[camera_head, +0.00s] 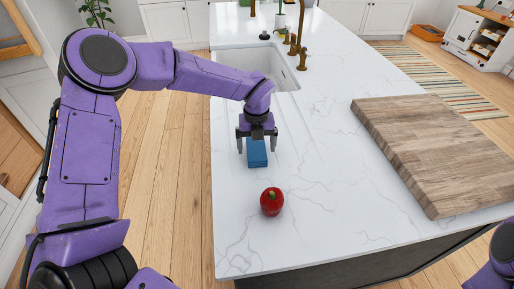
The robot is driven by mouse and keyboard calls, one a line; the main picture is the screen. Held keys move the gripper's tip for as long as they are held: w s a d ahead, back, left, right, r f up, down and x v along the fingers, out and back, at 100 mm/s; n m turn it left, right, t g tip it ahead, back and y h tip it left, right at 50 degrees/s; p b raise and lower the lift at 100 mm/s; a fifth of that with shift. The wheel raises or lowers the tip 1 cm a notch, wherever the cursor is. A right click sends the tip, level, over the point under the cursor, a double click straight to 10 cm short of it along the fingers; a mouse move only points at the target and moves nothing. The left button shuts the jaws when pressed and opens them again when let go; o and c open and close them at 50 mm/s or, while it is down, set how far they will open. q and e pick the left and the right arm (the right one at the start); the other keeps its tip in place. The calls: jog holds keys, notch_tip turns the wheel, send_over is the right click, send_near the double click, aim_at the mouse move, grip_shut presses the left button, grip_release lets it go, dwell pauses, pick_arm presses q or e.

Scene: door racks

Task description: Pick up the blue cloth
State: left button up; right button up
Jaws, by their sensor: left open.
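The blue cloth (257,155) looks like a small blue block on the white marble counter, in front of the sink. My left gripper (257,146) is over it, fingers pointing down, one finger on each side of the cloth. The gripper is open. The gripper's body hides the far upper part of the cloth. I cannot tell whether the fingers touch it. My right gripper is not in view; only a bit of my right arm shows at the lower right corner.
A red apple (271,201) sits on the counter just nearer than the cloth. A thick wooden cutting board (435,145) lies to the right. The sink (262,62) and brass taps (296,45) are behind. The marble counter (320,150) is clear between cloth and board.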

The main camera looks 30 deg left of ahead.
pick_arm(q)
jog(key=shift+f, duration=0.4)
jog(key=c, duration=1.1)
jog(key=shift+r, duration=0.1)
jog(key=shift+c, duration=0.2)
notch_tip(320, 180, up, 3)
jog(key=shift+w+r+b, duration=0.1)
jog(key=shift+b, duration=0.35)
jog(key=s+d+r+b, duration=0.2)
jog(key=s+r+b, duration=0.3)
jog(key=s+r, duration=0.4)
jog(key=s, duration=0.5)
jog(key=shift+d+r, duration=0.35)
jog(key=shift+r, duration=0.05)
